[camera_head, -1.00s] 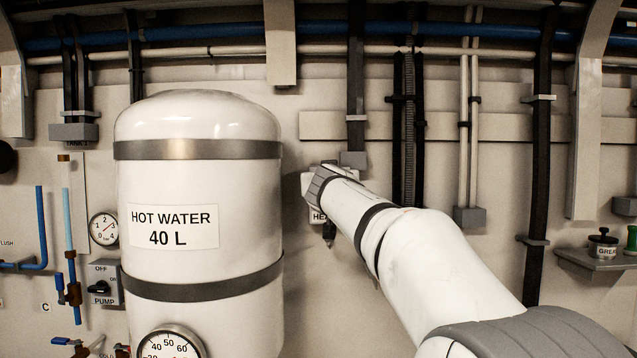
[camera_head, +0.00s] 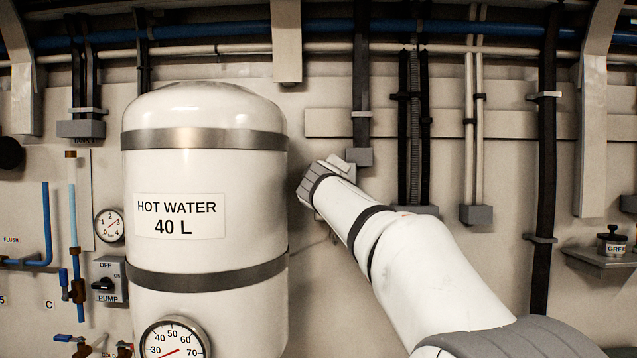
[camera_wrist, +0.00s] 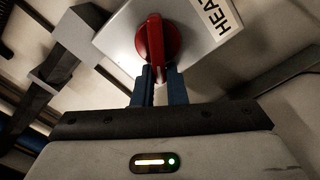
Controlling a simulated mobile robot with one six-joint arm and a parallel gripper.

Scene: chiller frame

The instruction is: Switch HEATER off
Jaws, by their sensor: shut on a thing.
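The heater switch is a light box (camera_wrist: 185,30) with a red rotary knob (camera_wrist: 153,38) and a partly visible label starting "HEA" in the wrist view. The knob's handle runs nearly along the picture's vertical, at a slant to the tilted box. My gripper (camera_wrist: 156,76) has its two blue fingers shut on the lower end of the knob's handle. In the head view my arm covers most of the box, with only a bit of it (camera_head: 342,165) showing behind my wrist. The fingers and knob are hidden there.
A white hot water tank (camera_head: 205,180) with a dial gauge (camera_head: 172,342) stands close left of my wrist. A PUMP switch (camera_head: 108,282) is on the wall farther left. Conduits (camera_head: 416,130) run down the wall to the right, and a small shelf (camera_head: 598,262) is at far right.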

